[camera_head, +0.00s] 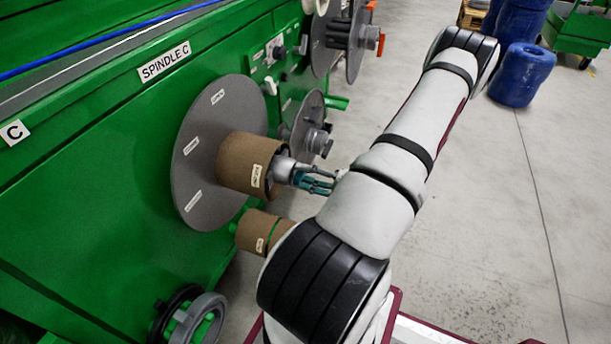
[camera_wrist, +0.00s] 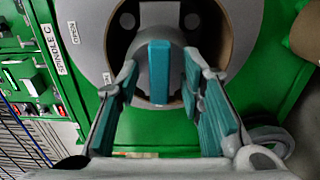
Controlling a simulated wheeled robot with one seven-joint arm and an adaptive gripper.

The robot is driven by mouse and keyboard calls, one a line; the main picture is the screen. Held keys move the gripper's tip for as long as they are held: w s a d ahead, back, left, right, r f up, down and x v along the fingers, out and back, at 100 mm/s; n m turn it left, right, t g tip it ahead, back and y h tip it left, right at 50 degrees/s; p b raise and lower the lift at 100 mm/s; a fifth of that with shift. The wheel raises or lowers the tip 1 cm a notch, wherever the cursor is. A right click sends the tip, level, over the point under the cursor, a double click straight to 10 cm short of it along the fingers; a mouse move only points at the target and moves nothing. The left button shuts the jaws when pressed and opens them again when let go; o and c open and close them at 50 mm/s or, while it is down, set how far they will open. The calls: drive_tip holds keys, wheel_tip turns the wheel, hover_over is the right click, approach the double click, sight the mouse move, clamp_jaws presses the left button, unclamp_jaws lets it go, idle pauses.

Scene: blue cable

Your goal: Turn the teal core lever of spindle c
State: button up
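The teal core lever (camera_wrist: 160,75) stands upright in the wrist view, at the front of the grey hub inside the brown cardboard core (camera_head: 240,163). The core sits on the grey disc (camera_head: 200,130) below the "SPINDLE C" label. My gripper (camera_wrist: 160,84) is open, with one teal-padded finger on each side of the lever. A gap shows between the lever and each finger, so it is not gripped. In the head view my gripper (camera_head: 314,182) is at the core's open end, and the lever cannot be told apart from the teal fingers there.
A second brown core (camera_head: 258,232) sits just below. A black and grey handwheel (camera_head: 195,318) is at the lower left. More grey discs (camera_head: 308,125) stand beyond on the green machine (camera_head: 90,200). Blue barrels (camera_head: 521,75) stand far back, and the floor at right is clear.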

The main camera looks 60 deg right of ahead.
clamp_jaws()
drive_tip(key=shift+n, duration=0.3)
drive_tip(key=n+p, duration=0.1)
drive_tip(key=n, duration=0.2)
drive_tip(key=shift+r+n, duration=0.1)
drive_tip(key=shift+n, duration=0.2)
drive_tip(key=n, duration=0.4)
drive_tip(key=shift+n, duration=0.3)
drive_tip(key=n, duration=0.4)
drive_tip(key=shift+a, duration=0.1)
drive_tip(key=n+b, duration=0.1)
drive_tip(key=n, duration=0.4)
drive_tip(key=shift+a, duration=0.1)
